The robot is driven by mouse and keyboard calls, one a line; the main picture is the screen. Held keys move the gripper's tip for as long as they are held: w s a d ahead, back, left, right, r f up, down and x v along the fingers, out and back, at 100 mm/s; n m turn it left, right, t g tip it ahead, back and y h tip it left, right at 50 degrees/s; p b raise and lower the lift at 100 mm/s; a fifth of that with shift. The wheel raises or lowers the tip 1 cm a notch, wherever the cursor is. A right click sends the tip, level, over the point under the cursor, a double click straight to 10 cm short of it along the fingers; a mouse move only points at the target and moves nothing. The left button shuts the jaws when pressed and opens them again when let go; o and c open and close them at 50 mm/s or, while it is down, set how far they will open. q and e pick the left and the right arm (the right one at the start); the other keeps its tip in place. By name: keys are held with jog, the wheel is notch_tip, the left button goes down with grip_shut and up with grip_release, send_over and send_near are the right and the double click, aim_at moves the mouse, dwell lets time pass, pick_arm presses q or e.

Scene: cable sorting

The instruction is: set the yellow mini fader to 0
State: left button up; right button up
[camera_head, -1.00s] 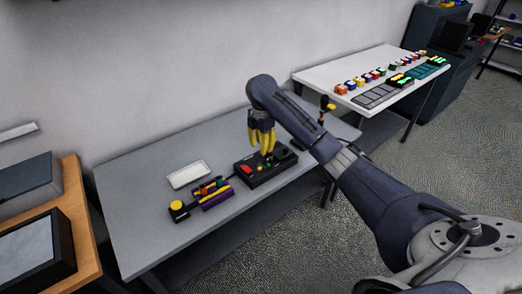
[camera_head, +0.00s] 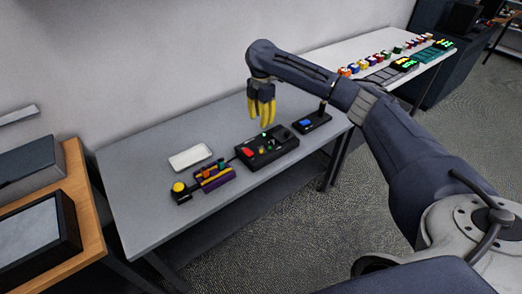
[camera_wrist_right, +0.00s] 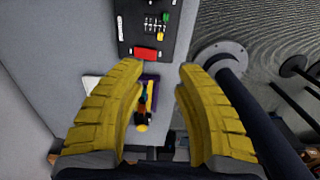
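The black control panel (camera_head: 284,152) lies on the grey table, with a red block and a small green piece on top. In the right wrist view the panel (camera_wrist_right: 126,30) is at the top, with a red block, white marks and a small yellow piece (camera_wrist_right: 165,16) beside a green one. That yellow piece may be the yellow mini fader; its setting is too small to read. My right gripper (camera_head: 262,120) hangs above the panel's back edge, apart from it. In the right wrist view its yellow fingers (camera_wrist_right: 160,70) are spread and empty. My left gripper is not in view.
A purple module with coloured pieces (camera_head: 214,178), a black box with a yellow button (camera_head: 180,189) and a white tray (camera_head: 190,158) are to the left. A black box with a blue top (camera_head: 312,122) is to the right. The table's left part (camera_head: 140,170) is clear.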

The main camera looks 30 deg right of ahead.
aim_at(261, 150)
notch_tip(261, 150, down, 17)
jog(key=shift+r, duration=0.15)
dwell(0.5)
grip_shut()
dwell(0.7)
